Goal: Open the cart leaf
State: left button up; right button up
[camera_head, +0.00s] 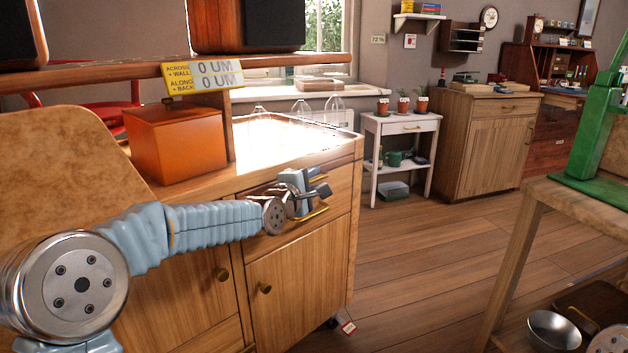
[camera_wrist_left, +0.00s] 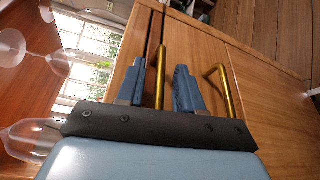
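The wooden cart (camera_head: 340,170) stands at the left, with a drawer front and knobbed doors below its top. A tan round-cornered panel (camera_head: 60,165) shows at its left end; I cannot tell whether it is the leaf. My left gripper (camera_head: 318,187) is at the drawer front, beside a brass handle (camera_head: 312,215). In the left wrist view the fingers (camera_wrist_left: 157,85) are apart, with one brass bar (camera_wrist_left: 160,70) between them and a second bar (camera_wrist_left: 226,95) to the right. Contact is unclear. My right gripper is not in view.
An orange box (camera_head: 178,140) and clear glasses (camera_head: 300,108) stand on the cart top. A white side table (camera_head: 402,128) and a wooden cabinet (camera_head: 485,140) stand behind. A workbench (camera_head: 585,220) with a green tool is at right. The floor (camera_head: 420,260) between is open.

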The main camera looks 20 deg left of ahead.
pick_arm(q)
jog(key=shift+w+d, duration=0.1)
jog(key=shift+w, duration=0.25)
grip_shut()
jog(key=shift+f, duration=0.1)
